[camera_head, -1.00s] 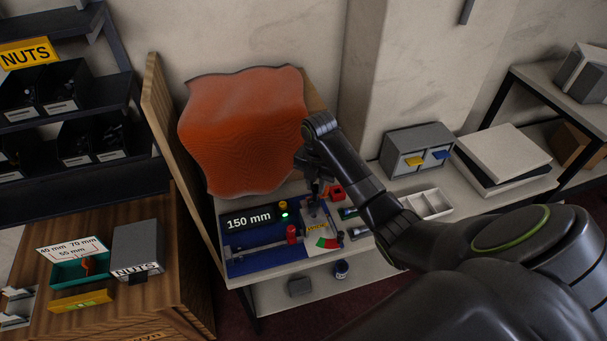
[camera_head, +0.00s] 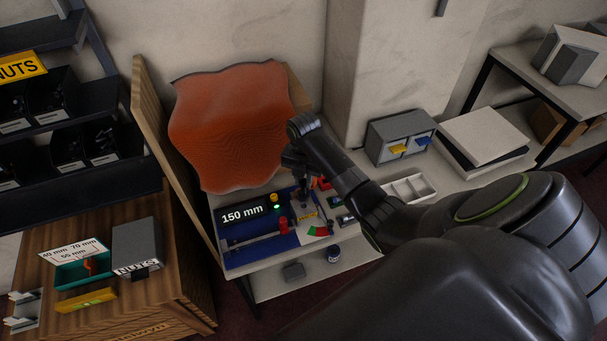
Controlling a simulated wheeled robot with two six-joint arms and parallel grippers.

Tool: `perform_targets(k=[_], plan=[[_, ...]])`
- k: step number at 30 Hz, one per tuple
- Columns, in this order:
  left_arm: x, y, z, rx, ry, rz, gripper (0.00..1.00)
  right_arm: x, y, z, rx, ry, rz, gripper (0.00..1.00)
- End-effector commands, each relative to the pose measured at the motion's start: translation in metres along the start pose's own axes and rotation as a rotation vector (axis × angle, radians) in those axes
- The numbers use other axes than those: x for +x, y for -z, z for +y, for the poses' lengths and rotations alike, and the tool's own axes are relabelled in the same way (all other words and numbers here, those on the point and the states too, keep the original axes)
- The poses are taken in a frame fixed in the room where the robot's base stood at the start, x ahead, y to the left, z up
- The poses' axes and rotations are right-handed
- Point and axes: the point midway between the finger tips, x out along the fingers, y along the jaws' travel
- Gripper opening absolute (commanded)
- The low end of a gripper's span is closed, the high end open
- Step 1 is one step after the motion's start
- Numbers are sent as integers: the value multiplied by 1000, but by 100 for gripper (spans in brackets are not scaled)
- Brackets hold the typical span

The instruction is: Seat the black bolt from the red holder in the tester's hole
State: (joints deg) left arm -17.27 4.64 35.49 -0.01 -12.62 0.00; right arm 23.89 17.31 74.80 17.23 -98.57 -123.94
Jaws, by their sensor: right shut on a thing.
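The red holder (camera_head: 323,183) is just right of the gripper, partly hidden by my right arm. My left gripper is not in view.
Grey drawers (camera_head: 401,137) and a white divided tray (camera_head: 410,188) are to the right. An orange panel (camera_head: 232,125) rises behind.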

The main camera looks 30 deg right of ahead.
Motion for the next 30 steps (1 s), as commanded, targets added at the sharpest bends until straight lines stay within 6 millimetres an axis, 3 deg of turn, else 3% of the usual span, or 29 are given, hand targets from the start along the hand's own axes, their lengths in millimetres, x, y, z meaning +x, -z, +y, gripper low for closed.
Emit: perform_targets(k=[15,30], plan=[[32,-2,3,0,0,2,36,50,0,0,0,2,0,0],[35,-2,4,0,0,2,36,58,0,0,0,1,0,0]])
